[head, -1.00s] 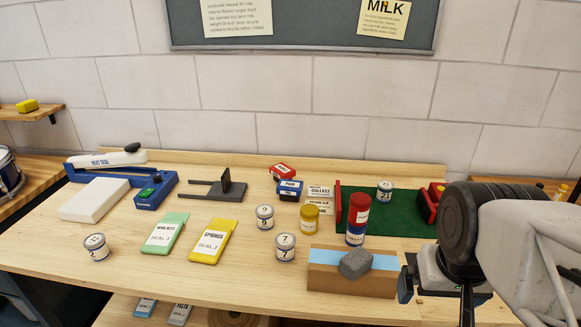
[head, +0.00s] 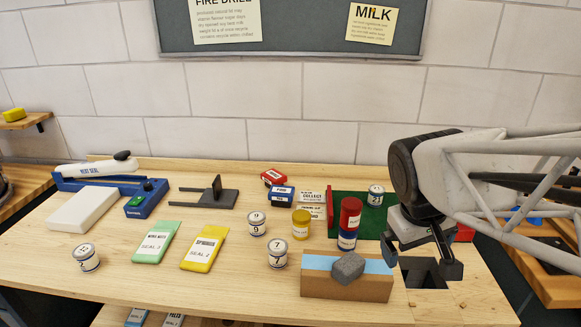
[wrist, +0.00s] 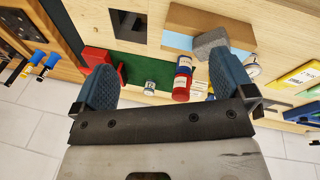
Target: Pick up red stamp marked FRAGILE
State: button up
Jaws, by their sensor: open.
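A small red block (head: 273,178) with a white label lies at the back of the bench, beside a blue labelled block (head: 283,193). A red cylinder (head: 350,212) stands on a blue one (head: 347,239) at the left end of the green mat. I cannot read FRAGILE on either. The red cylinder also shows in the wrist view (wrist: 181,86), close to one finger in the picture. My gripper (head: 422,259) is open and empty, to the right of the cylinders; its spread fingers frame the wrist view (wrist: 160,65).
A cardboard-coloured block with a blue top (head: 346,286) carries a grey stone-like block (head: 348,267) in front of the cylinders. A yellow cylinder (head: 301,223) and white tins (head: 278,253) stand to the left. A dark square opening (head: 424,273) lies below my gripper.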

jog(key=w+a+n+h, duration=0.35)
jog(key=w+n, duration=0.25)
jog(key=w, duration=1)
jog(key=n+t+h, duration=0.4)
jog(key=n+t, duration=0.4)
jog(key=n, duration=1)
send_near(272, 175)
jog(key=shift+w+d+f, duration=0.35)
jog(key=shift+w+d, duration=0.05)
jog(key=shift+w+d, duration=0.1)
jog(key=shift+x, duration=1.2)
jog(key=shift+w+d+f, duration=0.1)
jog(key=shift+x, duration=2.45)
